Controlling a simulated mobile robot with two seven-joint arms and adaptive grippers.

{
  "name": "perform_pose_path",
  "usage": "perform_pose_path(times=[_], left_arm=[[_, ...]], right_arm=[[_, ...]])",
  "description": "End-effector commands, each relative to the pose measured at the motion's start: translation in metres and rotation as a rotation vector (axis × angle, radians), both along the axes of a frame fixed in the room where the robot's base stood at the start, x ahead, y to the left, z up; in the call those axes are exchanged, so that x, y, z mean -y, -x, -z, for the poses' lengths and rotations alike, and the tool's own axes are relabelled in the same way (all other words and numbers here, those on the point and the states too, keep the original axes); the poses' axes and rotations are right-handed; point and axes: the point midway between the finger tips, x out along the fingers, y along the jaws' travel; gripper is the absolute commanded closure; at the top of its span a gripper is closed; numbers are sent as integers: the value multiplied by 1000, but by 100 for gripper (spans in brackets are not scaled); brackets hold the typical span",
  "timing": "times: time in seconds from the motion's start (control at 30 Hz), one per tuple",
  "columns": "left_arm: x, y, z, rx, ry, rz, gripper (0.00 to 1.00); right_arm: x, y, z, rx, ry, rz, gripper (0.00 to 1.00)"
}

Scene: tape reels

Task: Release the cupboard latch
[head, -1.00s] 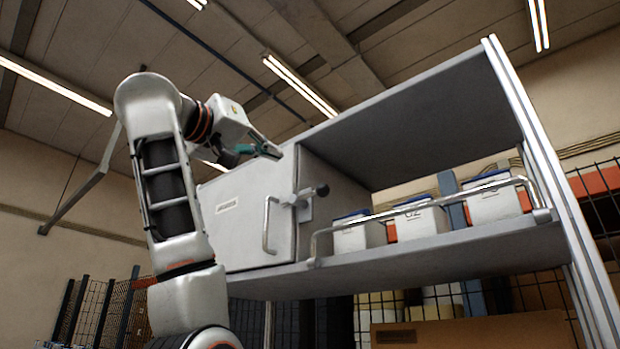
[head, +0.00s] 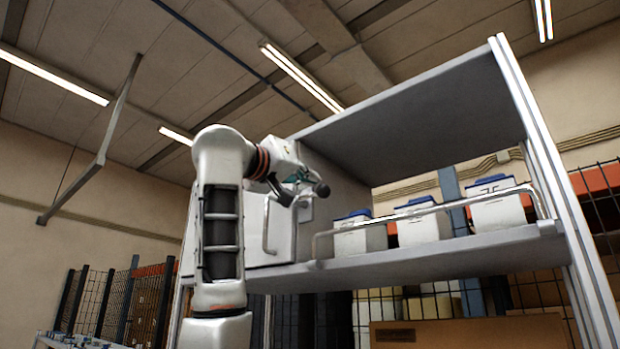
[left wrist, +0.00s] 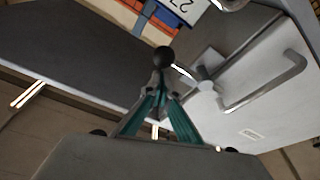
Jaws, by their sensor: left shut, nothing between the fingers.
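The cupboard (head: 283,232) is a light grey box on the shelf, its door largely hidden behind my left arm in the head view. Its latch is a short lever ending in a dark round knob (head: 321,189). In the left wrist view the knob (left wrist: 163,57) is just beyond my fingertips, and the lever runs right to a pivot (left wrist: 207,88) on a plate. A bent-bar door handle (head: 266,228) is beside it. My left gripper (head: 292,187) is shut and empty, close to the latch; I cannot tell whether it touches. My right gripper is out of view.
A metal guard rail (head: 420,211) runs along the shelf (head: 430,265) front. Behind it stand three white bins (head: 424,225) with blue rims. A shelf board (head: 430,115) overhangs them. Open air lies left of my arm.

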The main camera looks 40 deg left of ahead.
Motion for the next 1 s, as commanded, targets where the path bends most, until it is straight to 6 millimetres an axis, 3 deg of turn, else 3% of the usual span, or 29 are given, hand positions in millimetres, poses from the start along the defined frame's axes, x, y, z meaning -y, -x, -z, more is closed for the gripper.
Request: perform_pose_path(times=[1.0], left_arm=[[7,-1,12,8,-92,0,100]], right_arm=[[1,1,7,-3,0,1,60]])
